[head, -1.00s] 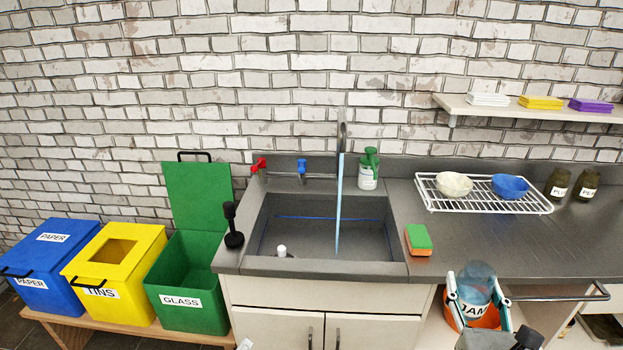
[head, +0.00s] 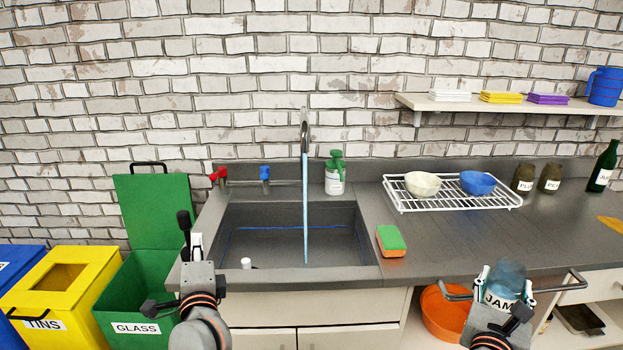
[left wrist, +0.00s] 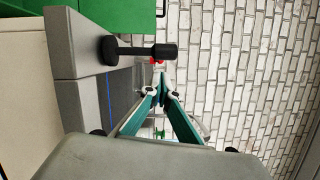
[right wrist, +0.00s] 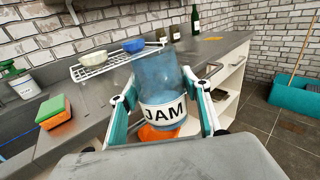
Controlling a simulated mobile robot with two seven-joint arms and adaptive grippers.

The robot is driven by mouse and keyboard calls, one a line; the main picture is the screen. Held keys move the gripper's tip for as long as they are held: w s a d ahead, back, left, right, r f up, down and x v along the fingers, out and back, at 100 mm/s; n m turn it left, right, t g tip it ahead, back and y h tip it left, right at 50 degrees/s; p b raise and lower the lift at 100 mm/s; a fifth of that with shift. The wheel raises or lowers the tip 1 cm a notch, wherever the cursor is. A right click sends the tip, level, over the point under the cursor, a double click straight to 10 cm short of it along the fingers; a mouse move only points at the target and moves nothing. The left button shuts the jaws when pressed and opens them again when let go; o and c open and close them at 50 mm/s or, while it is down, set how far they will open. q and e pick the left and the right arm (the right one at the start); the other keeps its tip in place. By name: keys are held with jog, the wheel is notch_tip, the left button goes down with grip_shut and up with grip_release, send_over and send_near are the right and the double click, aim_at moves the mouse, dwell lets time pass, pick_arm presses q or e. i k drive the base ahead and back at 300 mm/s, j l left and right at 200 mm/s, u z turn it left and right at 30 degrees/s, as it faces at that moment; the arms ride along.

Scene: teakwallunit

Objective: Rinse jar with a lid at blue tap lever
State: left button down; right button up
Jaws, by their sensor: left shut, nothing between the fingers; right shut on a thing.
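The jar labelled JAM (head: 503,282) is bluish and see-through. My right gripper (head: 501,285) is shut on it and holds it in front of the counter, right of the sink. In the right wrist view the jar (right wrist: 160,82) stands between both fingers; I cannot make out a lid. The blue tap lever (head: 265,173) is on the wall behind the sink (head: 270,275), right of the red lever (head: 219,175). Water (head: 305,215) runs from the spout into the sink. My left gripper (head: 196,245) is shut and empty near the sink's front left corner; its fingers meet in the left wrist view (left wrist: 160,85).
A black plunger-like tool (head: 184,222) stands at the sink's left edge by my left gripper. A sponge (head: 391,241), soap bottle (head: 335,174) and rack (head: 420,202) with two bowls are on the counter. An orange tub (head: 440,315) is below.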

aim_at(265, 170)
jog(key=i+l, duration=0.7)
jog(key=l, duration=0.2)
